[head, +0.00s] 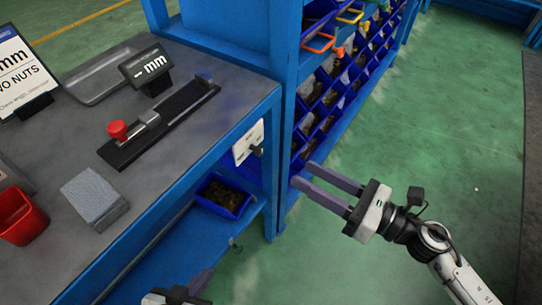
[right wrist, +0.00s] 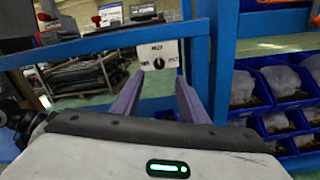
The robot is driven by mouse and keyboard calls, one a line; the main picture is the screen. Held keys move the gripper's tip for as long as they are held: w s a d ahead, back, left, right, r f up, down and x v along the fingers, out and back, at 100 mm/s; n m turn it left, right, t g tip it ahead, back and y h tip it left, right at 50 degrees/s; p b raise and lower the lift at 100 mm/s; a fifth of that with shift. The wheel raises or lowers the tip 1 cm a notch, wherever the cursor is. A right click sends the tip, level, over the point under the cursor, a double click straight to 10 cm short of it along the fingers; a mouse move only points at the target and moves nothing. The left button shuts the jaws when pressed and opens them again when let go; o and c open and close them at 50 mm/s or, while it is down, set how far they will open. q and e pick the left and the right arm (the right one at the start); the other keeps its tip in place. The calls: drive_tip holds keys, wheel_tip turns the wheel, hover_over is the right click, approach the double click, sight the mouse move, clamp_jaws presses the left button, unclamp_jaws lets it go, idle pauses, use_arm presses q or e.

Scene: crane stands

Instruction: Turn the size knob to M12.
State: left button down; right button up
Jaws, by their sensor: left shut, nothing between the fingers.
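The size knob is a small black knob (head: 257,151) on a white plate (head: 242,147) on the blue bench's right side. In the right wrist view the knob (right wrist: 158,64) sits mid-plate (right wrist: 168,50), with small marks above, left and right of it. The marks and the pointer direction are too small to read surely. My right gripper (head: 301,173) is open and empty, to the right of the knob and apart from it. In the right wrist view its fingertips (right wrist: 160,80) frame the knob from below. My left gripper (head: 200,283) is shut and empty at the bottom edge, below the bench top.
A blue bin (head: 224,197) stands on the lower shelf below the knob. A blue rack with several bins (head: 330,95) rises just behind and right of it. The bench top holds a red-knobbed slide gauge (head: 150,122), a metal block (head: 94,198) and a red cup (head: 20,217). Green floor is open at right.

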sight(262, 152)
drive_tip(key=p+x, duration=0.1)
drive_tip(key=x, duration=0.9)
drive_tip(key=shift+a+p, duration=0.2)
drive_tip(key=shift+p, duration=0.1)
clamp_jaws()
